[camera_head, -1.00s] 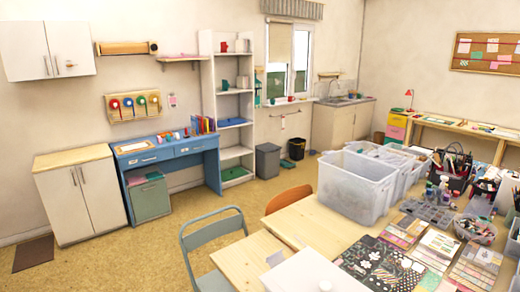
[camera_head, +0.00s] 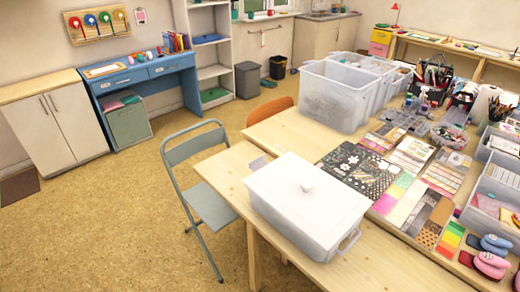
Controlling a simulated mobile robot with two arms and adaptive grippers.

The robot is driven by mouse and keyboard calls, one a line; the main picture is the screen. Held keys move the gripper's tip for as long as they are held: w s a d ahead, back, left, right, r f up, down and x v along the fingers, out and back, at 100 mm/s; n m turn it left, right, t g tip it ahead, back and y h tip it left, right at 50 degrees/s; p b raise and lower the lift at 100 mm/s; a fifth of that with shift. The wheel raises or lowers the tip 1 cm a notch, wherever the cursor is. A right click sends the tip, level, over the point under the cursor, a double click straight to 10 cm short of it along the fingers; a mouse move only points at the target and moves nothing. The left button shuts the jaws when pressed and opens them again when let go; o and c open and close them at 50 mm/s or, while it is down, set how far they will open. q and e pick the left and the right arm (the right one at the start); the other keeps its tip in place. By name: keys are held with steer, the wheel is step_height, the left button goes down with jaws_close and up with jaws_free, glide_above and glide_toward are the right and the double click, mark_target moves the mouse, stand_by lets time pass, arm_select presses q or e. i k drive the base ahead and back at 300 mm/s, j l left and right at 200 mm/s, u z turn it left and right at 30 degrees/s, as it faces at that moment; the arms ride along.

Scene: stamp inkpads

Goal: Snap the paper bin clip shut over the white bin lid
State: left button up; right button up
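A translucent bin (camera_head: 300,228) with a flat white lid (camera_head: 290,200) stands on the near part of the wooden table. Neither of my grippers is in view.
Large clear bins (camera_head: 333,98) stand farther back on the table (camera_head: 400,262). Patterned paper sheets (camera_head: 358,170) lie right of the lidded bin, and pink and blue punches (camera_head: 490,262) sit at the right edge. A grey-green folding chair (camera_head: 207,205) stands left. The floor (camera_head: 130,225) there is open.

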mark_target(255, 165)
steer(key=j+z, duration=0.1)
steer(key=z, duration=0.25)
steer(key=i+j+z, duration=0.1)
steer(key=z, duration=0.3)
steer(key=j+z, duration=0.1)
steer(key=z, duration=0.25)
steer(key=j+z, duration=0.3)
steer(key=j, duration=0.3)
steer(key=j+z, duration=0.35)
steer(key=j, duration=0.25)
steer(key=k+j+z, duration=0.15)
steer(key=j+z, duration=0.15)
steer(key=j, duration=0.3)
